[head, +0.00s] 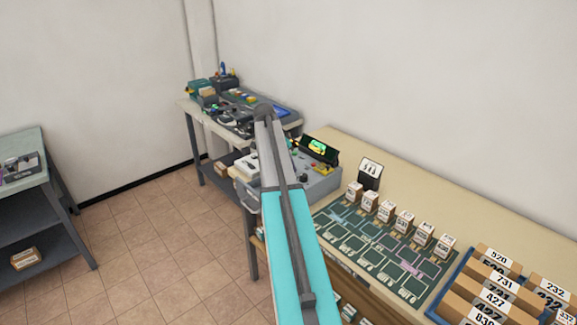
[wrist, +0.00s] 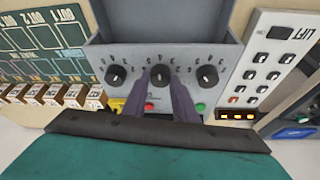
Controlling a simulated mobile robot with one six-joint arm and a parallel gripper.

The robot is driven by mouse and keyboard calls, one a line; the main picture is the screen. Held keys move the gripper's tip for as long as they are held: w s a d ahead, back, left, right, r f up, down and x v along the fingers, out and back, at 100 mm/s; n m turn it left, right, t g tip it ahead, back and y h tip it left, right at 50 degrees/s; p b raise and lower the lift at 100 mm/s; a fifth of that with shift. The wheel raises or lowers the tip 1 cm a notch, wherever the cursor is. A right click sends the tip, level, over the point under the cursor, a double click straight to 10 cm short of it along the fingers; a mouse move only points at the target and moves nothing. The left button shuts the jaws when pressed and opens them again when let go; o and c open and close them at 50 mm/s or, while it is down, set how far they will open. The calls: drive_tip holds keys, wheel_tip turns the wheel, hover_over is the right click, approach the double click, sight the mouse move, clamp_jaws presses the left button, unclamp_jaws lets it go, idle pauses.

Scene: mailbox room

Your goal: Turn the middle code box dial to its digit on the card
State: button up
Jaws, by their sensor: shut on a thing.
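The grey code box (wrist: 135,55) fills the middle of the wrist view, with three black dials in a row above a red and a green button. The middle dial (wrist: 160,73) sits between the two dark purple fingers of my gripper (wrist: 160,83), which is shut on it. The left dial (wrist: 116,76) and right dial (wrist: 207,76) are free on either side. The digits around the dials are too small to read surely. A card (head: 370,173) stands on the table in the head view; its digits are not clearly legible. My arm hides the gripper in the head view.
A keypad panel marked LIFT (wrist: 270,60) stands close to the right of the code box. A green sorting board (head: 385,245) with several small numbered boxes lies beside it. A blue tray of numbered boxes (head: 463,268) is farther right. The tiled floor (head: 165,235) is clear.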

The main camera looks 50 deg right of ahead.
idle(0.3)
drive_tip(key=o, duration=1)
drive_tip(key=shift+o, duration=0.2)
drive_tip(key=b+v, duration=0.3)
drive_tip(key=v, duration=1.1)
